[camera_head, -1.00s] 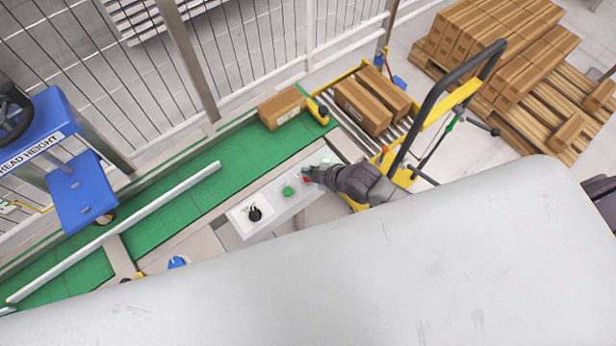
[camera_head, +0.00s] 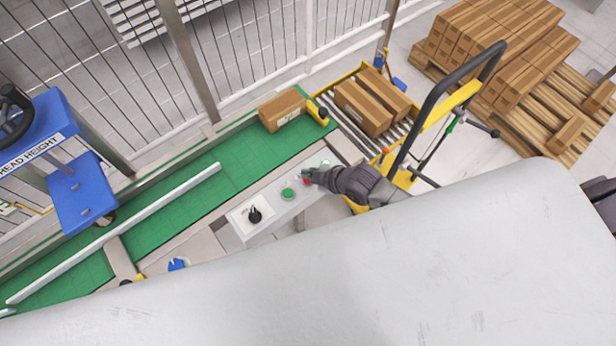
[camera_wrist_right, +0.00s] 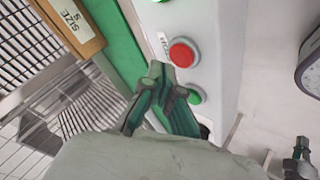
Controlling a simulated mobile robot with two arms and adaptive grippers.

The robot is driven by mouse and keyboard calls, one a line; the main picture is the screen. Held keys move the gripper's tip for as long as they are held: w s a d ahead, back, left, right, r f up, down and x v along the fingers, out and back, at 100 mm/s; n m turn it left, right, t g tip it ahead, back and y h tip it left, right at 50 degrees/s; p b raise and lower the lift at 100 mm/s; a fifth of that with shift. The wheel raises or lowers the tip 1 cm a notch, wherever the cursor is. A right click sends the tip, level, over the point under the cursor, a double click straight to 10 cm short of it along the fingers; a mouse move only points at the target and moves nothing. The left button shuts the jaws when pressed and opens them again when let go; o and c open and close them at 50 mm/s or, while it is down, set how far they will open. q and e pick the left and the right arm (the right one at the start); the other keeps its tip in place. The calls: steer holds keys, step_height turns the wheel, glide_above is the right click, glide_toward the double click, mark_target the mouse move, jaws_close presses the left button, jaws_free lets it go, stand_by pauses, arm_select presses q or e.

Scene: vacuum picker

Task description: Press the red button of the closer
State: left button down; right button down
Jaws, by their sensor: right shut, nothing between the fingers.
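A red button (camera_wrist_right: 184,53) stands on a pale control panel (camera_wrist_right: 208,20). In the head view the red button (camera_head: 306,181) is partly covered by my right gripper (camera_head: 309,175). In the right wrist view my right gripper (camera_wrist_right: 160,76) is shut and empty, its fingertips just below and left of the red button. I cannot tell whether they touch it. A green button (camera_wrist_right: 196,96) is partly hidden behind the fingers. In the head view a green button (camera_head: 288,193) and a black knob (camera_head: 254,215) sit further left on the panel.
A green conveyor (camera_head: 215,165) runs behind the panel, with a carton (camera_head: 282,109) on it. Two cartons (camera_head: 363,107) lie on rollers at its right end. A dark shape low right in the wrist view (camera_wrist_right: 298,162) may be my left gripper.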

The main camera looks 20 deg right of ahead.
steer(key=shift+f, duration=0.15)
steer(key=shift+f, duration=0.3)
steer(key=shift+f+b, duration=0.35)
steer(key=shift+b, duration=0.05)
stand_by(0.8)
steer(key=shift+r+p, duration=0.75)
steer(key=shift+p, duration=0.05)
step_height(320, 180, up, 5)
steer(key=p, duration=0.5)
steer(key=shift+r, duration=0.15)
stand_by(0.6)
